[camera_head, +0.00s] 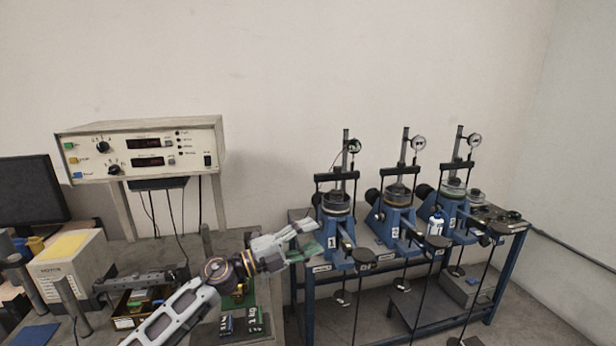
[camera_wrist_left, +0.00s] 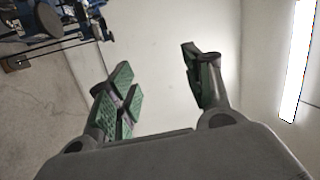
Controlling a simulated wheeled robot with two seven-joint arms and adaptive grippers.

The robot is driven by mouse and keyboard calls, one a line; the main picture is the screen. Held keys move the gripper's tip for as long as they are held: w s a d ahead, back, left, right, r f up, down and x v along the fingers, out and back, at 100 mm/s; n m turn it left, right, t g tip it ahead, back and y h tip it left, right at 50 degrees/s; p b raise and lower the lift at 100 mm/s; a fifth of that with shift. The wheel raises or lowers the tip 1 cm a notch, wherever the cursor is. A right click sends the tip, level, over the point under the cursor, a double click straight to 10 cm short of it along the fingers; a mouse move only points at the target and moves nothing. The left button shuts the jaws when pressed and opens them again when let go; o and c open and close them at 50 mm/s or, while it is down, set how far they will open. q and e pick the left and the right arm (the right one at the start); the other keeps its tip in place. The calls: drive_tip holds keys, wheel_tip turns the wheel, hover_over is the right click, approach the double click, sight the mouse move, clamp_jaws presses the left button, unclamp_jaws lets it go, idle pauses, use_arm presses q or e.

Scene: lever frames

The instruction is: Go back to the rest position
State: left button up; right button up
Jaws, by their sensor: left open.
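My left gripper (camera_head: 306,238) reaches in from the lower left in the head view, its fingers pointing right toward the first lever frame. In the left wrist view its two green-padded fingers (camera_wrist_left: 158,92) are spread apart with nothing between them. The blue lever frame marked 1 (camera_head: 338,232) stands just right of the fingertips; I cannot tell whether they touch it. The second lever frame (camera_head: 396,222) and the third lever frame (camera_head: 452,212) stand further right on the same blue bench. My right gripper is in neither view.
A control box (camera_head: 140,150) with displays and knobs stands at the left on legs. A dark monitor (camera_head: 28,190) and a box with a yellow top (camera_head: 68,262) are at the far left. Hanging levers and weights (camera_head: 402,284) fill the space under the bench's front. The wall behind is bare.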

use_arm(q)
drive_tip(key=a+f+n+t+y, duration=0.3)
drive_tip(key=a+n+t+y, duration=0.75)
drive_tip(key=n, duration=0.65)
drive_tip(key=s+a+f+n+g+y, duration=0.45)
drive_tip(key=a+f+n+y, duration=0.35)
drive_tip(key=f, duration=0.5)
drive_tip(key=s+a+f+n+g, duration=0.15)
drive_tip(key=s+f+g, duration=0.5)
drive_tip(key=s, duration=0.65)
drive_tip(key=s+a+f+n+g, duration=0.15)
drive_tip(key=s+f+g, duration=0.25)
drive_tip(key=s+f, duration=0.7)
drive_tip(key=s+a+f+g, duration=0.1)
drive_tip(key=s+f, duration=0.1)
drive_tip(key=f, duration=1.4)
drive_tip(key=s+f+g, duration=0.1)
drive_tip(key=s+f, duration=0.2)
drive_tip(key=f, duration=1.3)
drive_tip(key=s+a+f, duration=0.2)
drive_tip(key=s+f, duration=0.7)
drive_tip(key=s, duration=0.2)
drive_tip(key=s+a+f, duration=0.2)
drive_tip(key=s+f, duration=0.8)
drive_tip(key=s, duration=0.1)
drive_tip(key=shift+f+m+g, duration=0.15)
drive_tip(key=shift+m+g, duration=0.25)
drive_tip(key=shift+g, duration=0.05)
